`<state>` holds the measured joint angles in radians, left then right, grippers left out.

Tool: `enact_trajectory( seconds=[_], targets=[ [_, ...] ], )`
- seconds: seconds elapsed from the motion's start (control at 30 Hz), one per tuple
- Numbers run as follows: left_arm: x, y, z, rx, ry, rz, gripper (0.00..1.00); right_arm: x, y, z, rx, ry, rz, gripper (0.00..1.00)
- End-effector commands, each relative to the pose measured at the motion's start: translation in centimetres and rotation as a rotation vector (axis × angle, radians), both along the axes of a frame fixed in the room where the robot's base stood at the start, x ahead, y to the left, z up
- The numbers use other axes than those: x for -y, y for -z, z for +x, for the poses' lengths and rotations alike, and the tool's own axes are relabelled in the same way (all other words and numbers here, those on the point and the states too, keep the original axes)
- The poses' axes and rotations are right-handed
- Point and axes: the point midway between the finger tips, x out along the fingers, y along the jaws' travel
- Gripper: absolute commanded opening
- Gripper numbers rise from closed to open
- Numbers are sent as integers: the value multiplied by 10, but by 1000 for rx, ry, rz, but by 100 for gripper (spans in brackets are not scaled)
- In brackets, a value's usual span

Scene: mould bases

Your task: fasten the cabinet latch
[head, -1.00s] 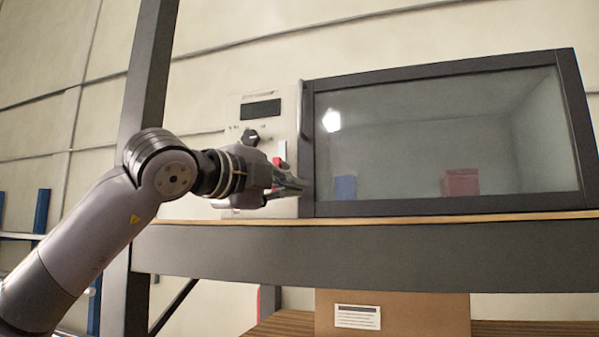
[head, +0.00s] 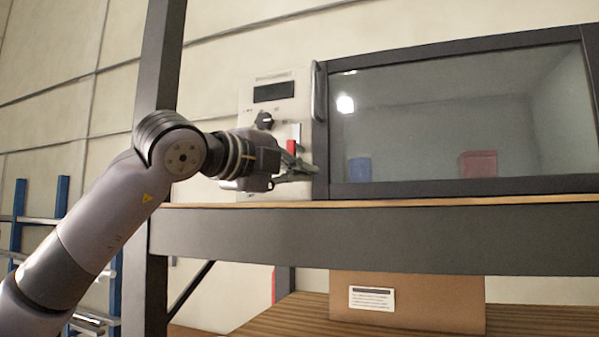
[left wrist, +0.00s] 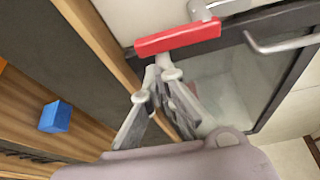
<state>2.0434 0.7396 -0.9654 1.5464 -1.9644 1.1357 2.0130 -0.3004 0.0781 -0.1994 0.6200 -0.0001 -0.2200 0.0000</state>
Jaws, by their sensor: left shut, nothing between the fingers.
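The cabinet (head: 450,190) has a dark-framed glass door that looks closed, with a light control panel (head: 273,112) at its left. The red latch lever (head: 291,147) sits on the panel's lower right, by the door frame. In the left wrist view the red latch lever (left wrist: 178,38) lies across the top, on a grey metal mount. My left gripper (head: 314,171) is shut and empty, just below and right of the lever. In the left wrist view its fingertips (left wrist: 160,74) meet close under the red bar; I cannot tell whether they touch it. My right gripper is out of view.
A vertical door handle (head: 319,92) and a black knob (head: 264,120) are nearby. A blue box (head: 359,169) and a red box (head: 478,164) show behind the glass. A dark post (head: 160,60) stands behind my arm. A cardboard box (head: 410,301) sits below the shelf beam.

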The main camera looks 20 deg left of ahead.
Motion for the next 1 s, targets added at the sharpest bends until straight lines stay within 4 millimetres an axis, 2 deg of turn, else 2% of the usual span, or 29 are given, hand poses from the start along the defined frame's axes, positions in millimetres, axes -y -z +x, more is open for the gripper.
enact_trajectory(
  seconds=[0.47, 1.0],
  targets=[
    [-8, 2, 0, 5, -1, 137, 0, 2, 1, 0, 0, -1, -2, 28],
    [-35, -1, 1, 23, -2, 618, 0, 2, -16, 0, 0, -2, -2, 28]
  ],
)
